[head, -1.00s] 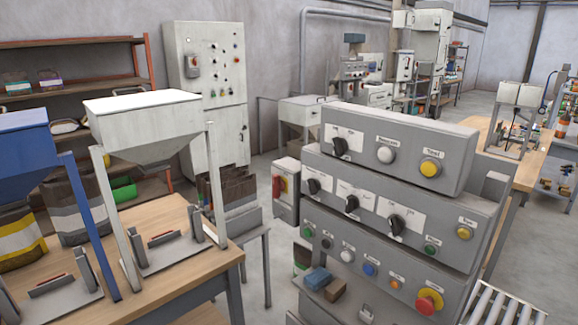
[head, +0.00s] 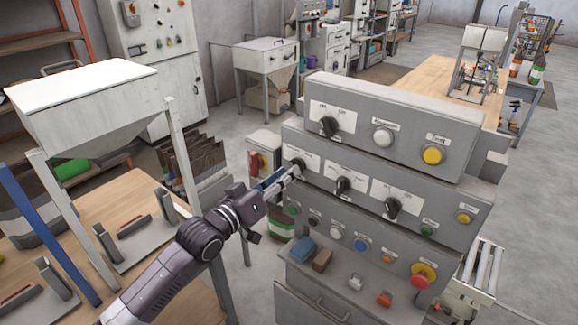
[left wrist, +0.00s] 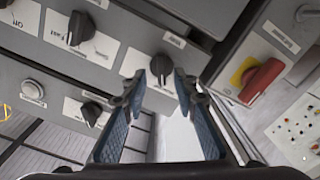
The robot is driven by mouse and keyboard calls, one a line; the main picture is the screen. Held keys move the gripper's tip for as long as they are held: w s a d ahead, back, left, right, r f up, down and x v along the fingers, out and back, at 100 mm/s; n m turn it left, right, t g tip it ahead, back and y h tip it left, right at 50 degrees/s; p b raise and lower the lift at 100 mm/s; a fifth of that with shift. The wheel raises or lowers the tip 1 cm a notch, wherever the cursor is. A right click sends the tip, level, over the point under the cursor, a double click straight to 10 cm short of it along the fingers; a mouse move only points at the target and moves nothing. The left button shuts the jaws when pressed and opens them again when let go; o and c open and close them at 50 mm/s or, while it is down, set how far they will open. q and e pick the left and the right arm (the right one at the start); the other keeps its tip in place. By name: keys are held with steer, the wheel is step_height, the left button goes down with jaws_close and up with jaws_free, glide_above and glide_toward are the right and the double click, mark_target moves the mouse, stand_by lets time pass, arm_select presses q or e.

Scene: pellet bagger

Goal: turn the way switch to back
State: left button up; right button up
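The grey control console (head: 400,105) carries several black rotary switches on white label plates. The leftmost switch (head: 298,164) of the middle row is partly hidden by my left gripper (head: 290,174); I cannot read its label to confirm that it is the way switch. In the left wrist view this black knob (left wrist: 162,68) shows just beyond and between the fingertips. My left gripper (left wrist: 161,84) is open, its blue-padded fingers apart with nothing clearly held; contact with the knob cannot be told. My right gripper is not in view.
Other black knobs stand close by, the middle one (head: 343,186) and the right one (head: 392,207). A red-and-yellow switch (head: 256,162) is on a box left of the console. A red stop button (head: 423,275) and a blue block (head: 303,249) are lower down.

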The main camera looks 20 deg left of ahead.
arm_select(q)
steer(key=shift+x, duration=1.15)
steer(key=shift+a+f, duration=0.1)
steer(key=shift+a, duration=0.05)
steer(key=c, duration=0.7)
jaws_close()
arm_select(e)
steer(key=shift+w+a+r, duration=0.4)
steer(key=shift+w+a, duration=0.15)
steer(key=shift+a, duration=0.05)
